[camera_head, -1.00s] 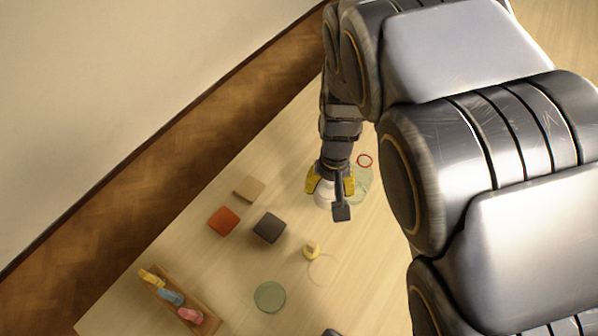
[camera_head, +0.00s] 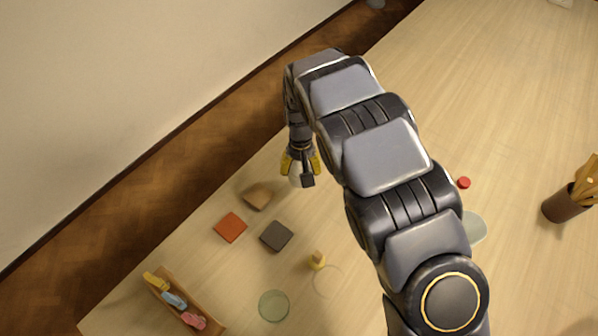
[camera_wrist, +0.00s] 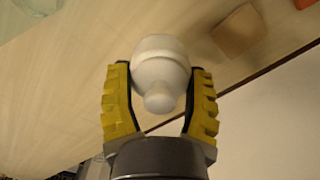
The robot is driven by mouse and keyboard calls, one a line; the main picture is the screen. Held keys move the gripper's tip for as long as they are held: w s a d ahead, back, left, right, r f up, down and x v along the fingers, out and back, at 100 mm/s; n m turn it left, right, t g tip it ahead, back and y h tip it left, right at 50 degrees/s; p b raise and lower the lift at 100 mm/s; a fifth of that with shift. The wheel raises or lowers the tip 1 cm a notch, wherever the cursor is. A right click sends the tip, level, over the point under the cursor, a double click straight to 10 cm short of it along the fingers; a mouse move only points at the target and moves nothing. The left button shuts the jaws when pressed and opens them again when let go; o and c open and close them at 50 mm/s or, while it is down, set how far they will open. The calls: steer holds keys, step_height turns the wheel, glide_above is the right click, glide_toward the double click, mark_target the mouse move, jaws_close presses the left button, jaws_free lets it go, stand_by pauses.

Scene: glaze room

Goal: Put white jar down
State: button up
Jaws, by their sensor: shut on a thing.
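The white jar (camera_wrist: 158,60) is round with a narrower knob-like end pointing toward the wrist camera. My gripper (camera_wrist: 159,98) is shut on it, with one yellow finger on each side. In the head view my gripper (camera_head: 301,164) is near the table's far left edge, beyond the tan block. The jar (camera_head: 295,181) shows only partly there, below the fingers, and the rest is hidden by my gripper. I cannot tell whether its underside touches the table.
Near the jar lie a tan block (camera_head: 257,196), a red-orange tile (camera_head: 230,228) and a dark tile (camera_head: 276,236). A small yellow piece (camera_head: 317,260), a green disc (camera_head: 274,306) and a wooden tray (camera_head: 205,312) are nearer. The table's upper right is mostly clear.

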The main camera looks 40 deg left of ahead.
steer(key=shift+w+a+f, duration=0.3)
steer(key=shift+a+f, duration=0.05)
steer(key=shift+f, duration=0.15)
steer(key=shift+w+a+f, duration=0.25)
steer(key=shift+a+f, duration=0.05)
steer(key=shift+f, duration=0.15)
steer(key=shift+w+a+f, duration=0.15)
steer(key=shift+f, duration=1.6)
steer(key=o, duration=1)
steer(key=shift+f, duration=0.15)
steer(key=shift+o, duration=0.2)
